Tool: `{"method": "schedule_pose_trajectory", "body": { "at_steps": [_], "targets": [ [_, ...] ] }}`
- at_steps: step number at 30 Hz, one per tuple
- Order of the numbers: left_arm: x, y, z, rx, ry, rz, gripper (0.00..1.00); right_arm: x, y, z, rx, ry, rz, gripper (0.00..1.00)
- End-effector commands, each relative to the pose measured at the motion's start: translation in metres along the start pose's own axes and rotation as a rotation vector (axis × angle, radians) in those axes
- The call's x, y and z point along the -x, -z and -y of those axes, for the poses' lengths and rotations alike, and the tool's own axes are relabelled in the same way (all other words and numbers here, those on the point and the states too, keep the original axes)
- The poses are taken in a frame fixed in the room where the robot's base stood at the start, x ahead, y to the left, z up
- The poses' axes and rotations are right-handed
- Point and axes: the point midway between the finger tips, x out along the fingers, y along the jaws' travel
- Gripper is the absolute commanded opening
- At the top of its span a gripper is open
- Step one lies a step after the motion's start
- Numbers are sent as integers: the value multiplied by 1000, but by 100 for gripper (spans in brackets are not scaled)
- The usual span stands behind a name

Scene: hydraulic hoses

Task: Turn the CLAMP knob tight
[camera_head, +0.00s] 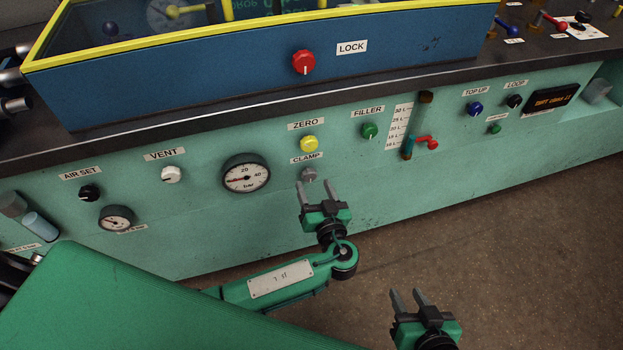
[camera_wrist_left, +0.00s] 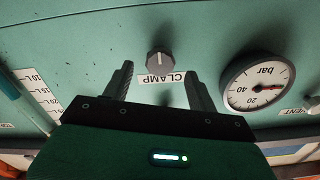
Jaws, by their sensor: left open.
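The CLAMP knob (camera_head: 309,175) is a small grey knob on the green front panel, just under its CLAMP label (camera_head: 307,158). In the left wrist view the knob (camera_wrist_left: 159,63) shows beyond and between the fingertips, with the label (camera_wrist_left: 162,78) upside down. My left gripper (camera_head: 316,188) is open and empty, close in front of the knob; its two fingers (camera_wrist_left: 158,80) stand apart with the knob not gripped. My right gripper (camera_head: 406,294) is at the bottom, over the floor, with its fingers apart and nothing between them.
A yellow ZERO knob (camera_head: 309,143) sits right above the CLAMP label. A bar gauge (camera_head: 246,174) is left of the knob, and a green FILLER knob (camera_head: 370,130) is to its right. A red-handled valve (camera_head: 428,143) sticks out farther right. The floor (camera_head: 500,220) in front is clear.

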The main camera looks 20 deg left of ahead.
Motion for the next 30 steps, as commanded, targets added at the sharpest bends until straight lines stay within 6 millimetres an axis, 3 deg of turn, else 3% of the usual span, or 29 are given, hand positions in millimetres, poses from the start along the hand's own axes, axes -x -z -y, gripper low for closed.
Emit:
{"method": "schedule_pose_trajectory", "body": {
  "at_steps": [7, 18, 25, 30],
  "targets": [
    [-30, 0, 0, -1, 0, -1, 59, 0, 0, 1, 0, 2, -9, 36],
    [-35, 0, 0, -1, 0, 1, 59, -1, 0, 1, -1, 4, -14, 36],
    [-35, 0, 0, -1, 0, 1, 14, -1, -1, 2, -1, 4, -10, 36],
    [-35, 0, 0, -6, 0, 1, 14, -1, -1, 2, -1, 4, -8, 36]
  ]
}}
